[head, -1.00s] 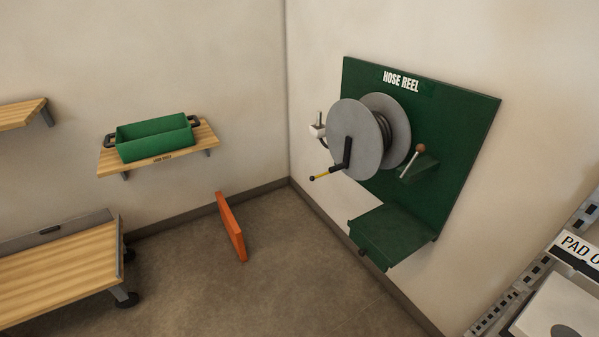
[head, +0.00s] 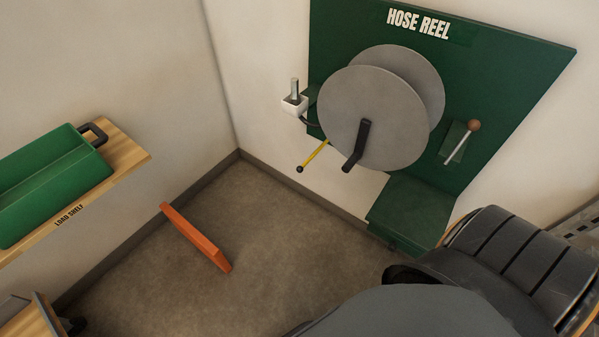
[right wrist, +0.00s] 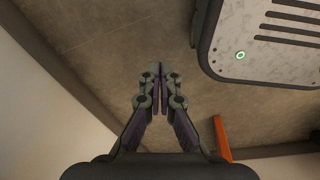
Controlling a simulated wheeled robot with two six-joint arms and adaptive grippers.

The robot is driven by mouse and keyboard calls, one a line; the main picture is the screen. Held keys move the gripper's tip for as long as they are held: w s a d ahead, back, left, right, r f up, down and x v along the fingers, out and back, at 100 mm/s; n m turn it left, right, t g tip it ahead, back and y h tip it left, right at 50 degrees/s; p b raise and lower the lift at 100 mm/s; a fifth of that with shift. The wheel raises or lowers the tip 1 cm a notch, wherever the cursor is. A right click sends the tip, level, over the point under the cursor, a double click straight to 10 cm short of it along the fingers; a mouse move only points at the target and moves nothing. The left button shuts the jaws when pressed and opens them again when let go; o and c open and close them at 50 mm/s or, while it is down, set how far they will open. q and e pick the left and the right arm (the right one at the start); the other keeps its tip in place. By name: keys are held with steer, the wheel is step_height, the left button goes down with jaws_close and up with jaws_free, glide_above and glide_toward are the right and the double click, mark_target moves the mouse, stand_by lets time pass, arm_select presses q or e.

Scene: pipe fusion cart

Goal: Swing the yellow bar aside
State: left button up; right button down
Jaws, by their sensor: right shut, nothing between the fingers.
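The yellow bar (head: 315,155) is a thin rod with a black ball end, sticking out down and to the left from beside the hose reel (head: 370,118). The reel's grey disc and black crank (head: 357,145) stand just right of it, and its inner end is hidden near the disc. My right gripper (right wrist: 159,70) shows in the right wrist view, shut and empty over bare floor, away from the bar. The bar is not visible in that view. My left gripper is not in view.
The reel is on a green wall panel (head: 530,75) with a green ledge (head: 410,212) below and a brown-knobbed lever (head: 462,142) at right. An orange board (head: 197,238) stands on the floor.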

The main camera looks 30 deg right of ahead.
steer(key=w+d+r+n+t+h+b, duration=0.1)
steer(key=w+d+n+t+b, duration=0.5)
steer(key=w, duration=0.7)
steer(key=w+d+n+t+b, duration=0.1)
steer(key=w+d+t+b, duration=0.2)
steer(key=w+d+b, duration=0.65)
steer(key=w+a+r+n+t+y+b, duration=0.1)
steer(key=w+a+r+n+t+b, duration=0.2)
steer(key=w+r, duration=0.4)
steer(key=w+a+r+n+t+y+b, duration=0.1)
steer(key=w+r+n+t+b, duration=0.3)
steer(key=w, duration=0.4)
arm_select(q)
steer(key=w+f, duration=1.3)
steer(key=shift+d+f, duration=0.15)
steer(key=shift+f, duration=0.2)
arm_select(e)
step_height(320, 180, up, 14)
steer(key=w+n+t+y, duration=0.2)
steer(key=n+y, duration=0.1)
steer(key=n, duration=0.2)
steer(key=shift+a+n+t+y, duration=0.3)
steer(key=shift+a+n, duration=0.05)
steer(key=shift+n, duration=0.05)
